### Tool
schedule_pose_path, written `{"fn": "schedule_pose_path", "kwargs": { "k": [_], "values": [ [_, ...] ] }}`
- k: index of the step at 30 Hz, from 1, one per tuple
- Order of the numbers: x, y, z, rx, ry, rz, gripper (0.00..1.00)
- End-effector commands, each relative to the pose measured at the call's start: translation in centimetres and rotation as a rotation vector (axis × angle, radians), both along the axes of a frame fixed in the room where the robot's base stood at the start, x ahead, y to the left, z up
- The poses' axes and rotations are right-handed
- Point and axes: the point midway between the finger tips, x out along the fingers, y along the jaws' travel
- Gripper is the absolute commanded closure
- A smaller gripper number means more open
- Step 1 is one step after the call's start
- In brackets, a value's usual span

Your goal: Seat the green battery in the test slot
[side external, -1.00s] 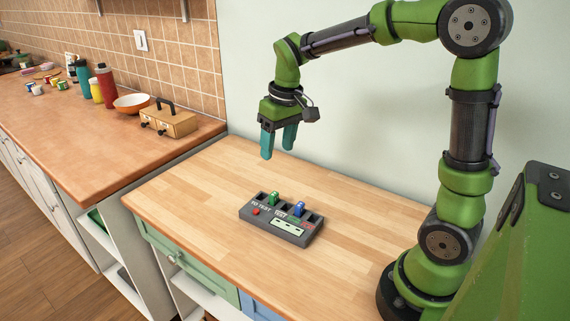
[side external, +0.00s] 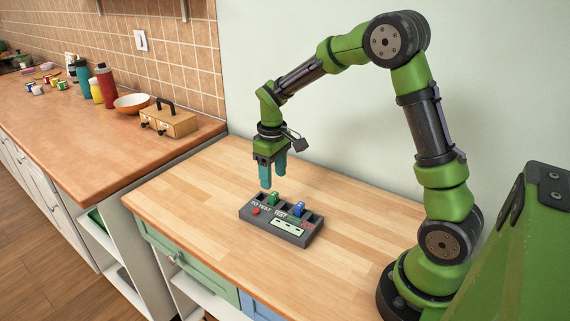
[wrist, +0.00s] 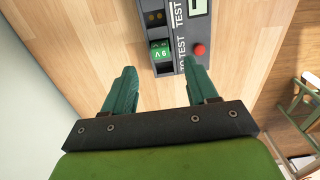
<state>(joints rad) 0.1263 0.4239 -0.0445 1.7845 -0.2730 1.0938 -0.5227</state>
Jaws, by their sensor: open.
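The green battery (side external: 272,198) stands in a slot of the grey tester (side external: 281,221), on the "TO TEST" side. In the wrist view the green battery (wrist: 160,51) shows a "9 V" label, with an empty dark slot beside it. A blue battery (side external: 298,209) stands in another slot of the tester, nearer its right end. My gripper (side external: 272,184) is open and empty, pointing down just above and behind the green battery. In the wrist view its two teal fingers (wrist: 162,85) are spread apart, with the battery ahead of the gap between them.
The tester has a red button (side external: 256,211) and a pale display (side external: 289,227). The wooden table (side external: 190,205) around it is clear.

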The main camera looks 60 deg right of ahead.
Motion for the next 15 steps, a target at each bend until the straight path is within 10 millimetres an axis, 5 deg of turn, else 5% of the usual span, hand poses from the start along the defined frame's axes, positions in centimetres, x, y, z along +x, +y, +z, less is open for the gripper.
{"fn": "schedule_pose_path", "kwargs": {
  "k": [15],
  "values": [
    [-0.1,0.1,-5.5,0.000,-0.001,-0.001,0.42]
  ]
}}
